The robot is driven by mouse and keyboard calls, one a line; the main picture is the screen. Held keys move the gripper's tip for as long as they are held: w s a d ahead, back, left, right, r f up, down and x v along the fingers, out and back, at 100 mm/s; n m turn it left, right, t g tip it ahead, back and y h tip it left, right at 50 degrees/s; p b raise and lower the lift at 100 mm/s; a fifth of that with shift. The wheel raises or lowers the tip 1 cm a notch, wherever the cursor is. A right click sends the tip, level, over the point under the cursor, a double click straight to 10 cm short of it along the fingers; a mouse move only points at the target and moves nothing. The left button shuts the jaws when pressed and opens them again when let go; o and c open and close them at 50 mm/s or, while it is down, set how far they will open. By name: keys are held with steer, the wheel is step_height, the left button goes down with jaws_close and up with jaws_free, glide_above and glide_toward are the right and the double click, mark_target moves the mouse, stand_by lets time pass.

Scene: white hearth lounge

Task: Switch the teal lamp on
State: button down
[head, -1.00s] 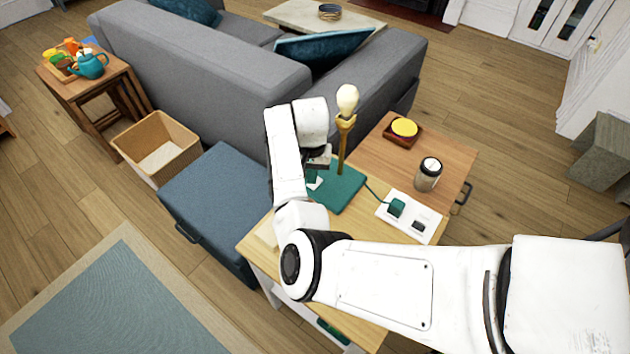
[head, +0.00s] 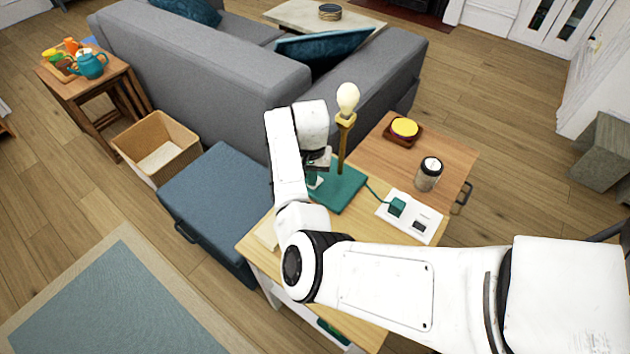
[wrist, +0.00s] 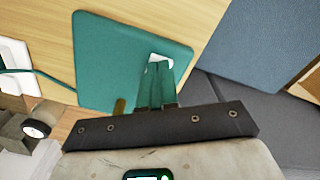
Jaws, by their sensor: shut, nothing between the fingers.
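The teal lamp has a flat teal base (head: 342,190), a thin brass-coloured stem (head: 342,150) and a bare pale bulb (head: 348,99). I cannot tell for sure whether the bulb is lit. Its base also fills the upper middle of the wrist view (wrist: 115,50). A small white switch-like patch (wrist: 155,60) shows on the base at my fingertips. My gripper (wrist: 161,72) is shut and empty, pointing down at that patch. Whether it touches is unclear. In the head view my gripper (head: 316,174) is left of the stem, partly hidden by my arm.
A cord runs from the lamp to a teal plug (head: 397,207) in a white power strip (head: 424,234). A jar (head: 428,174) and a yellow-topped wooden dish (head: 404,129) stand on the wooden side table (head: 372,152). A grey sofa (head: 205,60) and blue ottoman (head: 215,195) are close by.

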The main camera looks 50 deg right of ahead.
steer(key=shift+f, duration=0.3)
step_height(320, 180, up, 7)
steer(key=p, duration=0.7)
stand_by(0.4)
stand_by(0.6)
